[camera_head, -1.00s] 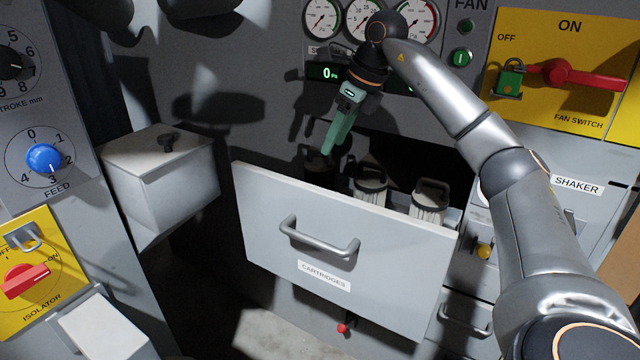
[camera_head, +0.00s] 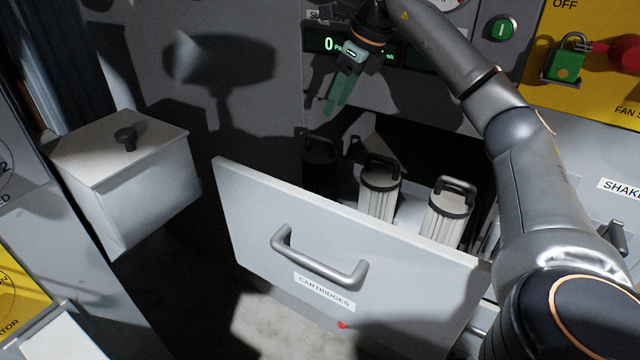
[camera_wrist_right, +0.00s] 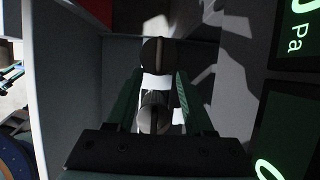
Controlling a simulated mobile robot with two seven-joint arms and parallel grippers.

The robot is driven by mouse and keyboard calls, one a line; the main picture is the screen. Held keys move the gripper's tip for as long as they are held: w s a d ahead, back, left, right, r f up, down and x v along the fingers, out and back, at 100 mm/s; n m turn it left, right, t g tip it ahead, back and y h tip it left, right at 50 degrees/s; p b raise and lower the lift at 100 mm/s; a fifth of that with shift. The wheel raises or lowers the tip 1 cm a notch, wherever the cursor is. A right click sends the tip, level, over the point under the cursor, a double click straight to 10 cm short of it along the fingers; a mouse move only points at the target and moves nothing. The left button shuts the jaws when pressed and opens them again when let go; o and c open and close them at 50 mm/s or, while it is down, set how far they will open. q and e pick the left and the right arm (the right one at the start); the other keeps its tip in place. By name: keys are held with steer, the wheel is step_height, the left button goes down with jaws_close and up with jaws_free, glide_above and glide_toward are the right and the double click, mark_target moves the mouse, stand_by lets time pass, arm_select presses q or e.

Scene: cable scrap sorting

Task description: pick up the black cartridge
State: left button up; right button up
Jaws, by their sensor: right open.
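The black cartridge (camera_head: 320,158) stands in deep shadow at the left end of the open drawer (camera_head: 340,245) and is hard to make out. In the right wrist view a dark round top with a bar across it, apparently the black cartridge (camera_wrist_right: 152,56), lies just past the fingertips. My right gripper (camera_head: 338,103) hangs above the drawer's left part, its green fingers pointing down, apart from the cartridge. In the right wrist view the gripper (camera_wrist_right: 158,88) has its fingers spread, with nothing held. My left gripper does not show.
Two white cartridges with dark handled caps, one in the middle (camera_head: 379,190) and one at right (camera_head: 449,212), stand in the same drawer. A grey lidded box (camera_head: 125,175) juts out at left. The panel with the green display (camera_head: 330,43) is close behind my right gripper.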

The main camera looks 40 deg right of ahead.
mark_target(320, 138)
steer(key=b+x, duration=0.1)
steer(key=x, duration=1)
steer(key=shift+a+f, duration=0.1)
jaws_close()
stand_by(1.1)
